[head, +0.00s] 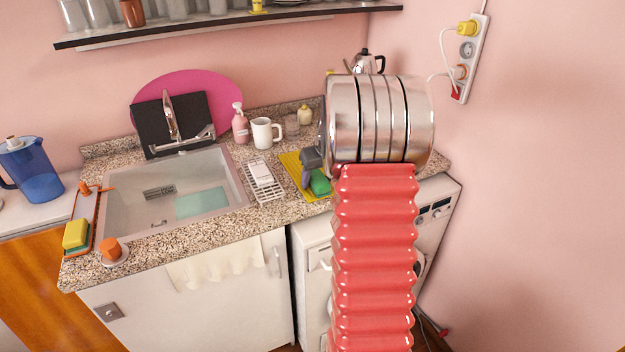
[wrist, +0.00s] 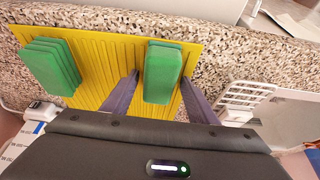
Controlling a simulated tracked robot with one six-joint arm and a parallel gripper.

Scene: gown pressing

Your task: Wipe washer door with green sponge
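A green sponge (head: 320,184) lies on a yellow ribbed mat (head: 291,161) on the counter. In the wrist view this sponge (wrist: 163,72) is between the two grey fingers of my gripper (wrist: 160,77). The fingers are apart, with a gap visible on the left side of the sponge; contact on the right is unclear. A second green sponge (wrist: 50,66) lies on the mat to the left. In the head view my gripper (head: 311,178) is low over the mat. The washer (head: 440,205) stands under the counter; its round door (head: 421,266) is mostly hidden behind my red arm.
A white drying rack (head: 265,185) stands left of the mat, beside the sink (head: 125,215). A white mug (head: 264,133) and pink soap bottle (head: 240,128) stand behind. A yellow sponge (head: 76,233) is at the far left. The wall is close on the right.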

